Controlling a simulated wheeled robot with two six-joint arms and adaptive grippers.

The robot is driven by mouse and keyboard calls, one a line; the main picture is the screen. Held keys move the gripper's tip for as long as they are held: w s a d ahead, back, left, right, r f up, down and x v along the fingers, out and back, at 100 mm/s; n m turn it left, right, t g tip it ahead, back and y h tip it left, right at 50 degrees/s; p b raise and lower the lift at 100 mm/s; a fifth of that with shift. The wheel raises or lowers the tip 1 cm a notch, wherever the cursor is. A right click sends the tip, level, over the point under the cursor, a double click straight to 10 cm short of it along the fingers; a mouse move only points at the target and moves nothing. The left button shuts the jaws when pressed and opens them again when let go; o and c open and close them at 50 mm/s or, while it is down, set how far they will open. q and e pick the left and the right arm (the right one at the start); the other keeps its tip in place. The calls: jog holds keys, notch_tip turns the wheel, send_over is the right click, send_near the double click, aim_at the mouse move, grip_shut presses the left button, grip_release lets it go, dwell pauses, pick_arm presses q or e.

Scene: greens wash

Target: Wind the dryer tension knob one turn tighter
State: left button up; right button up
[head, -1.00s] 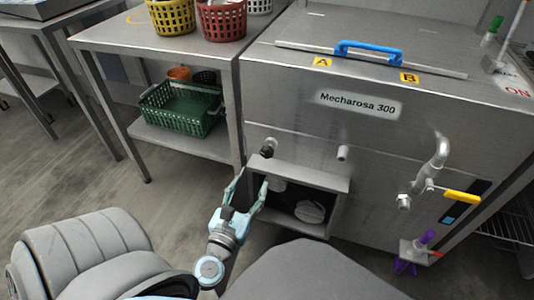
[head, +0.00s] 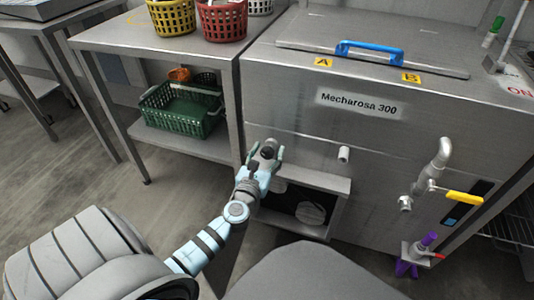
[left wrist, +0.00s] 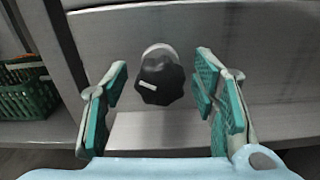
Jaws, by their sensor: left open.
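The dryer tension knob (left wrist: 160,80) is a black, lobed knob with a white mark, on a pale round base on the machine's steel front. In the left wrist view it sits between the fingers, with a visible gap on each side. In the head view the knob (head: 268,152) shows at the front's left side, partly hidden by my gripper. My left gripper (head: 265,153) is open around the knob; its teal finger pads (left wrist: 165,92) do not appear to touch it. My right gripper is not in view.
An open recess (head: 300,203) with a steel shelf lies just below the knob. A steel table (head: 150,45) with a green crate (head: 180,120) beneath stands to the left. A pipe with a yellow-handled valve (head: 463,197) protrudes at the right.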

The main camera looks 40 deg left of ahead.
pick_arm(q)
jog(key=shift+c, duration=0.4)
jog(key=c, duration=1.1)
jog(key=shift+m+p, duration=0.5)
jog(key=shift+m, duration=0.4)
jog(key=m+p, duration=0.2)
jog(key=m, duration=0.2)
jog(key=m+p, duration=0.1)
jog(key=m, duration=0.2)
jog(key=shift+m, duration=0.3)
jog(key=shift+m+p, duration=0.65)
jog(key=shift+m, duration=0.65)
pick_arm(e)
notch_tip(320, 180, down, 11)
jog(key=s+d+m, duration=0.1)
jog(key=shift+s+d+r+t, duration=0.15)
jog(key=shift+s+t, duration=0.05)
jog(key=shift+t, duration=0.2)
